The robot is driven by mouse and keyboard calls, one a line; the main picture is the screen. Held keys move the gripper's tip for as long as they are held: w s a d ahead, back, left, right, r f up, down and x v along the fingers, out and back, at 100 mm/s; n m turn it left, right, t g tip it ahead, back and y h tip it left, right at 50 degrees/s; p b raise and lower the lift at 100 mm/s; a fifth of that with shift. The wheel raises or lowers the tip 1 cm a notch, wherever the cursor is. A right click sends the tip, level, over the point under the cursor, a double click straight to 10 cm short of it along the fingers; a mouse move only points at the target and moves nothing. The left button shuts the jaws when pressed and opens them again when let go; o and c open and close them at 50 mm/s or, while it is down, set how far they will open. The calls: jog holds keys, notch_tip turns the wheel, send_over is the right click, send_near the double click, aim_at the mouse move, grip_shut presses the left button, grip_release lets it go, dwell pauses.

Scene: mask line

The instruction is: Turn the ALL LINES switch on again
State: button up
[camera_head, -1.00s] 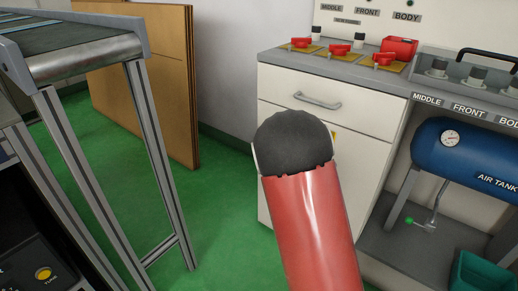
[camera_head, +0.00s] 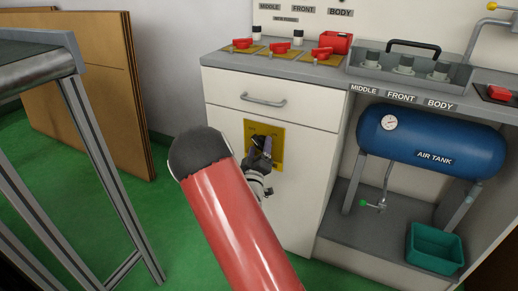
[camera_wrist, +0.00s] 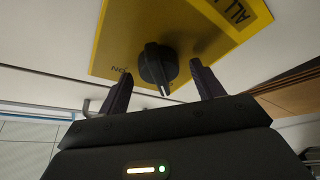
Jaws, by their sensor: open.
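The ALL LINES switch is a black rotary knob (camera_wrist: 157,66) on a yellow plate (camera_head: 252,130) fixed to the white cabinet's front, below the drawer. In the wrist view the plate (camera_wrist: 130,30) shows part of the words "ALL" and a mark that seems to read "ON". A pale pointer line on the knob points down toward my gripper in that view. My gripper (camera_wrist: 161,90) is open, with one finger on each side of the knob; I cannot tell if they touch it. In the head view my gripper (camera_head: 261,150) is in front of the plate and hides the knob.
The drawer handle (camera_head: 263,101) sticks out above the plate. Red valve handles (camera_head: 279,48) stand on the cabinet top. A blue air tank (camera_head: 430,138) and a green bin (camera_head: 435,248) are to the right. A conveyor frame (camera_head: 95,150) stands at left; green floor lies between.

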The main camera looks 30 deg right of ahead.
jog(key=c, duration=1)
